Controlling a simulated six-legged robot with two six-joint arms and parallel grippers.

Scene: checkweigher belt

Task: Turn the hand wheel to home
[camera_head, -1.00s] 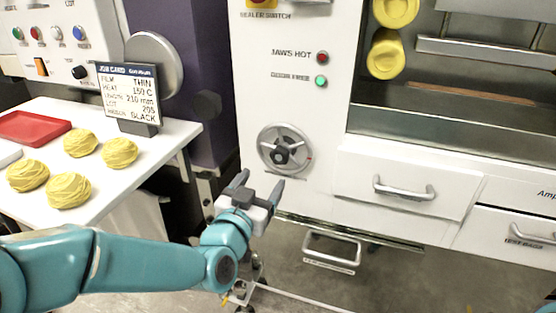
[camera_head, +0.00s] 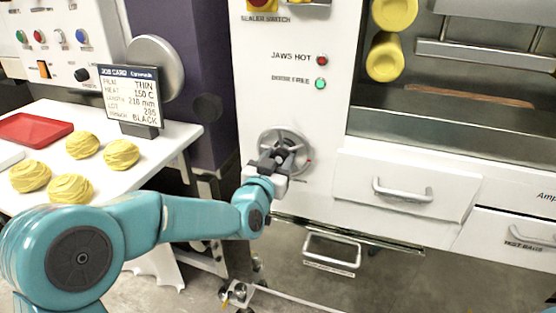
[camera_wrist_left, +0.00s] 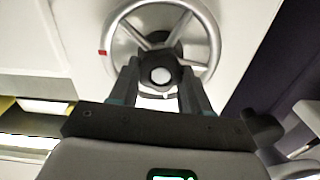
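The hand wheel (camera_head: 303,143) is a round metal wheel with spokes and a dark centre hub on the white machine front. A red mark shows at its right edge in the head view. In the left wrist view the wheel (camera_wrist_left: 213,38) fills the top middle, with the red mark on its left. My left gripper (camera_head: 271,157) is in front of the hub. In the wrist view its fingers (camera_wrist_left: 160,80) stand open on either side of the pale-capped hub (camera_wrist_left: 161,75); I cannot tell whether they touch it. My right gripper is not in view.
A drawer handle (camera_head: 402,190) sticks out right of the wheel, and a lower pull handle (camera_head: 331,252) is below. At left, a white table (camera_head: 178,133) holds yellow bundles (camera_head: 82,145), a red tray (camera_head: 35,129) and a job card (camera_head: 130,94).

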